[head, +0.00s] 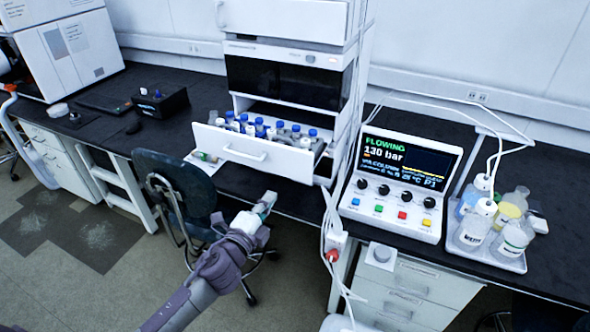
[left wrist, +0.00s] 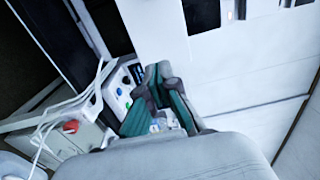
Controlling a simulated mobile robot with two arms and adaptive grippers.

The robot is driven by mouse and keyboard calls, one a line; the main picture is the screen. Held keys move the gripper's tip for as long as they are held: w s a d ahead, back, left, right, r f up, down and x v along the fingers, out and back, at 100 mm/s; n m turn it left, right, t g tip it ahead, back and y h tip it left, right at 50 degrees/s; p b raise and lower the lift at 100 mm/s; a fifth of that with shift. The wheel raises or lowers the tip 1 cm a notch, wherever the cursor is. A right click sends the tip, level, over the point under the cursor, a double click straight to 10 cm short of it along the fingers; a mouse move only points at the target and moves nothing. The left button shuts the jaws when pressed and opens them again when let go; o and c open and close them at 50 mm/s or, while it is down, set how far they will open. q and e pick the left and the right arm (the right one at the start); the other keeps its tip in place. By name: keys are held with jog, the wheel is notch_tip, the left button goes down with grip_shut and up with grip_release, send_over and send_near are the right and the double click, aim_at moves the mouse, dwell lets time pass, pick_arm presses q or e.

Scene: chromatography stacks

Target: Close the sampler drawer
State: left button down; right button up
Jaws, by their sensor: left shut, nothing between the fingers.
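The sampler drawer (head: 235,147) is pulled out of the white chromatography stack, below the dark-fronted module. Its white front has a handle (head: 245,153), and several blue- and white-capped bottles (head: 262,128) stand inside it. My left gripper (head: 269,197) is shut and empty, in front of the drawer and lower than its handle in the head view, apart from it. In the left wrist view its grey fingers with teal pads (left wrist: 165,100) show against white panels behind them. My right gripper is not in view.
A control box with a screen (head: 404,168) stands right of the stack, beside a tray (head: 512,262) of bottles. Tubes and a cable hang at the bench's front edge near a white box (head: 336,238). A dark chair (head: 180,188) stands left of my left arm.

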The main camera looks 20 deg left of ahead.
aim_at(293, 166)
pick_arm(q)
jog(key=w, duration=0.4)
jog(key=w+p, duration=0.1)
jog(key=w, duration=0.3)
jog(key=w+d, duration=0.1)
jog(key=w, duration=0.2)
jog(key=shift+w+p, duration=0.4)
